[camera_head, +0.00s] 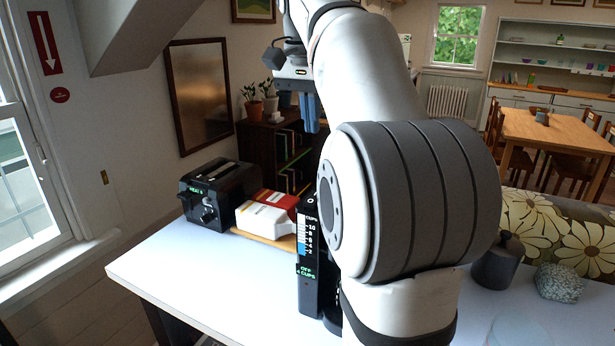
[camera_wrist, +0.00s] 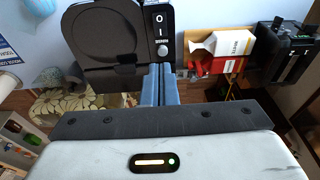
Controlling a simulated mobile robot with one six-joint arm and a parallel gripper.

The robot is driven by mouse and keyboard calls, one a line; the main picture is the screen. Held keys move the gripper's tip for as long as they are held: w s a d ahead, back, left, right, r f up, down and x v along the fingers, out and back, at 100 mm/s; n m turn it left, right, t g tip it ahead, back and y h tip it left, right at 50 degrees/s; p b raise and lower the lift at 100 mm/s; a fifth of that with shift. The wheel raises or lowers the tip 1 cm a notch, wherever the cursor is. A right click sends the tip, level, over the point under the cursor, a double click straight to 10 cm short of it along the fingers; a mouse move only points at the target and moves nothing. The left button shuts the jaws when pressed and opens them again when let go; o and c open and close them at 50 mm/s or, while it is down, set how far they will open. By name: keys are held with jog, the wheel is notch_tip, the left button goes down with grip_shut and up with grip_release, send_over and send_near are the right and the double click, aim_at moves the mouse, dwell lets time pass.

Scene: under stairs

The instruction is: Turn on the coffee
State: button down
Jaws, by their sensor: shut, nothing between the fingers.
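The black coffee maker (camera_head: 309,262) stands on the white table, partly hidden behind my arm. My gripper (camera_head: 310,115) is raised above and behind the coffee maker in the head view. Its blue fingers (camera_wrist: 159,75) are together and empty, just below the panel in the wrist picture; contact is not clear.
A black toaster (camera_head: 218,192) and a red-and-white package (camera_head: 268,217) on a wooden board stand left of the coffee maker. The white table's (camera_head: 190,262) front left is clear.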

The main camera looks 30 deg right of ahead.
jog(key=f, duration=0.4)
jog(key=w+d+f, duration=0.1)
jog(key=f, duration=0.9)
jog(key=shift+w+d+b, duration=0.25)
jog(key=shift+d+b, duration=0.05)
jog(key=shift+d, duration=0.1)
jog(key=shift+r+p, duration=0.15)
jog(key=shift+p, duration=0.2)
jog(key=shift+d+y+p, duration=0.15)
jog(key=shift+y+p, duration=0.15)
jog(key=shift+p, duration=0.3)
jog(key=shift+w+d+f+g, duration=0.1)
jog(key=shift+w+f+g, duration=0.05)
jog(key=shift+f+g, duration=0.3)
jog(key=shift+f, duration=0.1)
